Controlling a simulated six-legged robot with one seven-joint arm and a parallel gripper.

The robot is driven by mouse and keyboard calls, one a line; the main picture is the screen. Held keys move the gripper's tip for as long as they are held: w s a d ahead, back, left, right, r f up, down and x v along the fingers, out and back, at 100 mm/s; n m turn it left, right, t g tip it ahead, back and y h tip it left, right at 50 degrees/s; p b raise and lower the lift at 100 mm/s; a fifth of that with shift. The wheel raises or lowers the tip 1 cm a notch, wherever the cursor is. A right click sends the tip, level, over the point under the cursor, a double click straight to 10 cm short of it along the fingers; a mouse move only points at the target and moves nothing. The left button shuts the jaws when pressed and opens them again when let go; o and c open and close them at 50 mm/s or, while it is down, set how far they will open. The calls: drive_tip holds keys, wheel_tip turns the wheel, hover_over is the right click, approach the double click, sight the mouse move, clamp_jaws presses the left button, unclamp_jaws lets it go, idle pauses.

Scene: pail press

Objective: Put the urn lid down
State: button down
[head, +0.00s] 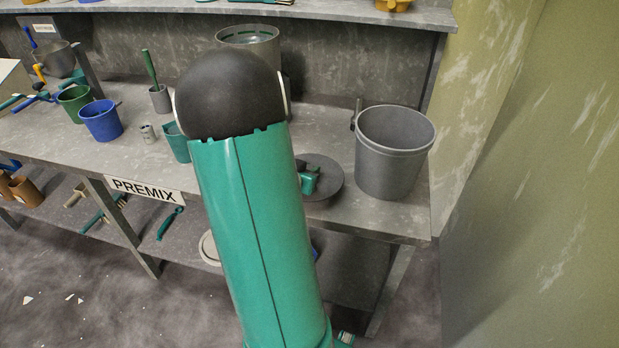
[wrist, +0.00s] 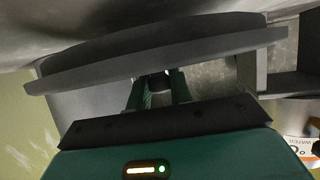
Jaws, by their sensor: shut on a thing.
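The urn lid is a dark grey disc (head: 328,176) over the right part of the bench in the head view. It also shows nearly edge-on across the wrist view (wrist: 90,67). My gripper (head: 310,180) is green and partly hidden behind my arm in the head view. In the wrist view its two fingers (wrist: 159,82) are shut on the lid at its middle, where the grip itself is mostly hidden. I cannot tell whether the lid touches the bench. A metal vessel with an open top (head: 250,38), perhaps the urn, stands behind my arm.
A large grey pail (head: 393,155) stands close right of the lid on the bench (head: 400,215). A blue pail (head: 101,121), a green pail (head: 75,102) and small cups stand left of my arm. A shelf (head: 350,14) runs above, and a wall (head: 540,170) closes the right.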

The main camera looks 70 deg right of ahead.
drive_tip(key=shift+s+d+f, duration=0.1)
drive_tip(key=shift+f, duration=1.55)
drive_tip(key=shift+f, duration=0.1)
drive_tip(key=c, duration=1.3)
unclamp_jaws()
drive_tip(key=shift+o, duration=0.2)
drive_tip(key=shift+r, duration=0.2)
drive_tip(key=v, duration=1.2)
